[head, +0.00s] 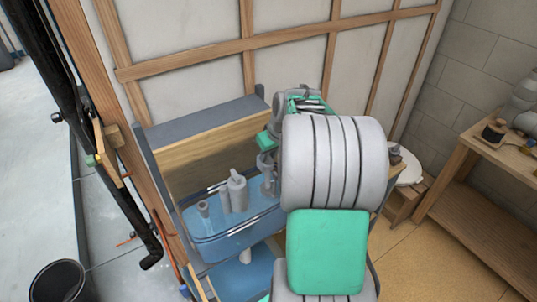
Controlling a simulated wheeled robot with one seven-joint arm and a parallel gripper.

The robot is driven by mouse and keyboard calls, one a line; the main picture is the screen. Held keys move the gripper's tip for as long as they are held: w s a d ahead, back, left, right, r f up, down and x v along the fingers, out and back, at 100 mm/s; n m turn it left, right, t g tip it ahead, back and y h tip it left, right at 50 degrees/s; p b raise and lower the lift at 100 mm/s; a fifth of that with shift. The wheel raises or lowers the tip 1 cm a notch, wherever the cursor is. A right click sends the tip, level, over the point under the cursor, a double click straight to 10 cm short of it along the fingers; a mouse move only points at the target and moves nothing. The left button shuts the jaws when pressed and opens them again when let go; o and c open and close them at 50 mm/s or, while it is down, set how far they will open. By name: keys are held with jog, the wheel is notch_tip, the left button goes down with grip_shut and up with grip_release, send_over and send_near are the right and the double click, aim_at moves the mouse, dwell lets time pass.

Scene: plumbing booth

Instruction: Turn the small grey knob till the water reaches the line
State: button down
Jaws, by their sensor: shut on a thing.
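My gripper (269,186) shows only in part, at the right end of the blue basin, beside the grey fittings. It is shut on the small grey knob, which is mostly hidden behind my gripper and arm. A taller grey fitting (237,191) stands upright on the basin just left of my gripper, apart from it. A smaller grey fitting (203,209) stands at the basin's left. The blue see-through basin (222,243) lies below them. I cannot make out the line or the water's level.
A wooden back panel (210,155) with a grey shelf (205,122) on top stands behind the basin. A wooden workbench (490,160) is at the right. A black bucket (57,281) stands at the lower left. My arm covers the middle.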

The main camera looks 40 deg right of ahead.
dwell(0.4)
jog(key=n+y, duration=0.1)
jog(key=n, duration=0.1)
jog(key=n+b, duration=0.1)
jog(key=n, duration=0.1)
jog(key=shift+d+n+y, duration=0.2)
jog(key=shift+n+y, duration=0.1)
jog(key=shift+y, duration=0.1)
jog(key=shift+n+g+y, duration=0.6)
jog(key=shift+n, duration=1.3)
jog(key=c, duration=1.5)
grip_release()
jog(key=shift+w, duration=0.1)
jog(key=shift+o, duration=0.2)
